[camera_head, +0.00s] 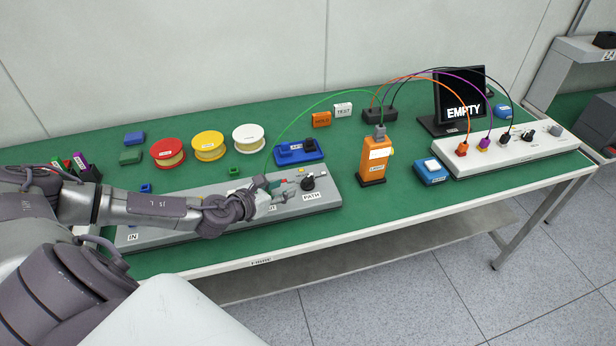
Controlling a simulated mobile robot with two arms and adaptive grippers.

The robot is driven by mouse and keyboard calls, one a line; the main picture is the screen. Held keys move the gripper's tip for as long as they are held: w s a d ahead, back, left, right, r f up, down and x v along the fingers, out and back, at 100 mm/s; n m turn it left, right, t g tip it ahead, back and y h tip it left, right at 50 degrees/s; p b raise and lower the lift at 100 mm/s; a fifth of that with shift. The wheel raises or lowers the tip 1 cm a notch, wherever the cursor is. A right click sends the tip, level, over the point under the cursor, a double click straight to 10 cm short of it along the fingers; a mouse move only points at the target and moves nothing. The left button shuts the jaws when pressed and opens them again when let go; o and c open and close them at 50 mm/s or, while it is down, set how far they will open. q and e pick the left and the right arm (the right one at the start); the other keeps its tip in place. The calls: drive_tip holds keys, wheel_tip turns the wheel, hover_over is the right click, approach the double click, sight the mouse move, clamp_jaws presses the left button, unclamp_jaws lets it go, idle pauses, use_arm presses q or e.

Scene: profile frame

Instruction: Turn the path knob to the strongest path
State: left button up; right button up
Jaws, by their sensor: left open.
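The path knob (308,183) is a black knob at the right end of a long grey panel (330,197), above a label reading PATH. My left arm reaches in from the left, low over the panel. Its gripper (280,190) is open, just left of the knob and apart from it as far as I can see. The arm hides much of the panel's middle. A screen (462,96) at the back right reads EMPTY. My right gripper is not in view.
A white panel (512,153) with colored cables is farther right. Red, yellow and white spools (208,146) and a blue tray (313,156) lie behind the grey panel.

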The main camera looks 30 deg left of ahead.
sight(306, 179)
use_arm(q)
drive_tip(key=p+x, duration=0.1)
drive_tip(key=x, duration=1)
drive_tip(key=shift+w+f, duration=0.1)
drive_tip(key=shift+w, duration=0.15)
drive_tip(key=shift+c, duration=0.3)
clamp_jaws()
